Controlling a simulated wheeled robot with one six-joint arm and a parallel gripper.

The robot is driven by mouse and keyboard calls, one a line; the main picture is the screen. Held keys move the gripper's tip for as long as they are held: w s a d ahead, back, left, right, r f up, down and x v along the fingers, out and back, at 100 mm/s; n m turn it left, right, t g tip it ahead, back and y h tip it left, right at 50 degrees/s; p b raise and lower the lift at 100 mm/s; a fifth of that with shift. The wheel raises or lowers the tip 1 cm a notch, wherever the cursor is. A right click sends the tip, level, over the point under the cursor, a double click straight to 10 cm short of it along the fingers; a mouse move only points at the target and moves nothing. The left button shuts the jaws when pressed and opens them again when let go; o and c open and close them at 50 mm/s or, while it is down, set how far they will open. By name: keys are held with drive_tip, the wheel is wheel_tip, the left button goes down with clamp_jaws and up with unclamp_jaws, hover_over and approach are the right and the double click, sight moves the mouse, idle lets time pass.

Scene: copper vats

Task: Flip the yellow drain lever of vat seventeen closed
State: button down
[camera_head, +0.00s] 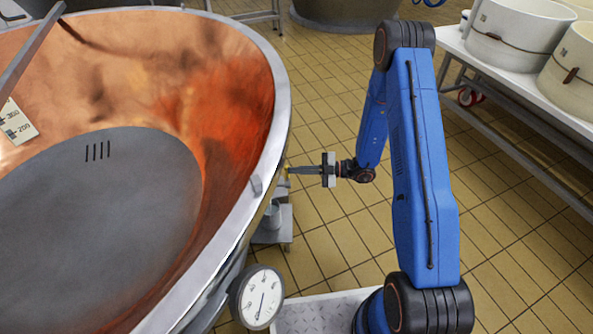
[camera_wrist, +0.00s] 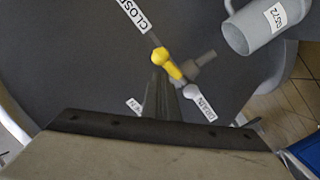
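The yellow drain lever (camera_wrist: 176,69) with its round knob (camera_wrist: 159,56) shows in the wrist view, against the dark grey vat side. A CLOSED label (camera_wrist: 135,14) lies beyond the knob, up and left. A DRAIN label (camera_wrist: 203,103) lies below right of the lever, and a partly hidden label (camera_wrist: 134,105) is left of my fingers. My gripper (camera_wrist: 165,82) looks shut, its fingers side by side, tips right at the lever; whether they touch it is unclear. In the head view, my gripper (camera_head: 289,170) points left at the outer wall of the copper vat (camera_head: 232,60), with a speck of yellow at its tips.
A grey pipe (camera_wrist: 243,36) with a number tag sits right of the lever. A round dial gauge (camera_head: 260,297) hangs on the vat's near side. A white table (camera_head: 520,75) with pale tubs (camera_head: 505,38) stands at right. Tiled floor (camera_head: 325,110) is clear between.

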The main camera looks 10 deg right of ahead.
drive_tip(key=shift+w+f, duration=0.25)
drive_tip(key=shift+f, duration=0.2)
idle(0.5)
